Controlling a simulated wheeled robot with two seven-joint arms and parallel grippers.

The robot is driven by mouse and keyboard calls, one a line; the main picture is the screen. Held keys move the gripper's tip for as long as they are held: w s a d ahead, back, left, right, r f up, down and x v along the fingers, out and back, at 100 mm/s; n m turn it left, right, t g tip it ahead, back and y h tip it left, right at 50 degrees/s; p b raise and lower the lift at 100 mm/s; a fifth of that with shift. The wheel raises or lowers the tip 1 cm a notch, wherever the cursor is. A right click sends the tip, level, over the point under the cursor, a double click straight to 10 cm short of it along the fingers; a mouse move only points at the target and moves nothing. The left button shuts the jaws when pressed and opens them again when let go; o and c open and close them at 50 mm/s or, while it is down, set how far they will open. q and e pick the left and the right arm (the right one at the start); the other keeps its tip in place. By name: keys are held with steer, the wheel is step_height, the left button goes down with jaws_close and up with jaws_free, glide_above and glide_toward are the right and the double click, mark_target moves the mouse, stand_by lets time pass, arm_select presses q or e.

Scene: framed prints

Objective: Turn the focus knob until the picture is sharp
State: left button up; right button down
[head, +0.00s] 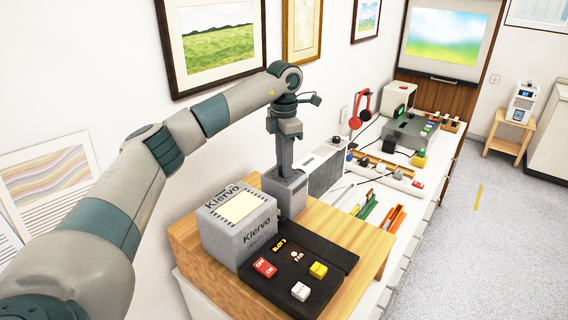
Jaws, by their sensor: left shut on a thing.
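A screen (447,38) on the far wooden panel shows a landscape, blue above and green below, that looks blurred. My left arm comes in from the left and bends down. My left gripper (285,166) points downward, shut, at the top of a small grey block (285,195) behind a grey Klervo box (238,222). The focus knob does not show clearly; the fingers seem to cover it. The Klervo box has a pale yellow window on top. My right gripper is not in view.
A black panel (335,255) with red, yellow and white switches lies in front of the Klervo box on a wooden top (197,262). Beyond stand red headphones (361,107) and a grey device (404,131) on a white counter.

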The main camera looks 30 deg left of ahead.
arm_select(q)
steer(key=o, duration=1.1)
steer(key=shift+c, duration=0.2)
steer(key=shift+r, duration=0.1)
steer(key=shift+r, duration=0.4)
step_height(320, 180, up, 7)
steer(key=shift+f+b, duration=0.1)
steer(key=shift+b, duration=1.1)
step_height(320, 180, up, 10)
steer(key=shift+f, duration=0.2)
